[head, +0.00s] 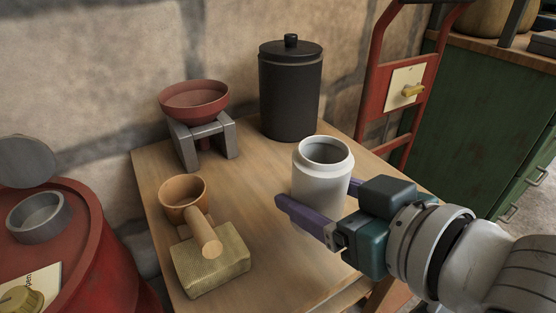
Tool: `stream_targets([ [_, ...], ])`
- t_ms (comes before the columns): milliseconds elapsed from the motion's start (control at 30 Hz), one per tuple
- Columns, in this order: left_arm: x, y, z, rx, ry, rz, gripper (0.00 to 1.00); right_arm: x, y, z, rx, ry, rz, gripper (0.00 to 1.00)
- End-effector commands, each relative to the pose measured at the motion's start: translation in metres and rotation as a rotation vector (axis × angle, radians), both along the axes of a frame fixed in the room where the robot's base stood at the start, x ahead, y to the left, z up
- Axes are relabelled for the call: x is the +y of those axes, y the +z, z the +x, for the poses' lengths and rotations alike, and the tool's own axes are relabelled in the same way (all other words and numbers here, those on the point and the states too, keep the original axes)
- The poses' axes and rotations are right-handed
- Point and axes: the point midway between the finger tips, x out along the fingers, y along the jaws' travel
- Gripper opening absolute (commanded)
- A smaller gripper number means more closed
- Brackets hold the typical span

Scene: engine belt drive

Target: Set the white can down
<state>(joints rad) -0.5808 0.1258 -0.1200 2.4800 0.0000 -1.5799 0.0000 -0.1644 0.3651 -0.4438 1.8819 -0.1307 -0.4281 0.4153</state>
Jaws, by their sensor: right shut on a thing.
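The white can (318,179) is open-topped and upright at the right part of the wooden table (262,183), in the head view. My right gripper (316,207) comes in from the right and is shut on the can, with one purple finger across its near side and the other behind it. The can's lower part is partly hidden by the near finger, and I cannot tell whether its base touches the table. My left gripper is not in view.
A black lidded canister (290,92) stands behind the can. A red bowl (194,101) on a grey stand (203,140) is at the back left. A brown cup (183,195) and a wooden-handled yellowish block (211,262) are at the front left. The table's middle is clear.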

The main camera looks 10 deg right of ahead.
Motion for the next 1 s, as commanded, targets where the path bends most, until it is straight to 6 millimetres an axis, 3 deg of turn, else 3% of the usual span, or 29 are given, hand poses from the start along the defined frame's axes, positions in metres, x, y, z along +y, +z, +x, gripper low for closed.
stream_targets([
  [300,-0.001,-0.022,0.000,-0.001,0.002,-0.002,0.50,0.000,-0.043,0.000,0.000,0.000,0.000,0.00],
  [733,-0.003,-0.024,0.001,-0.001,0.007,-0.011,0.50,0.000,-0.049,0.000,-0.001,0.001,0.001,0.00],
  [767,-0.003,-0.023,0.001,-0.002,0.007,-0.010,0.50,0.000,-0.049,0.000,-0.001,0.000,0.000,0.76],
  [1000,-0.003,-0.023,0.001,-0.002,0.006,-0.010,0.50,0.000,-0.048,0.000,0.000,0.001,0.000,1.00],
])
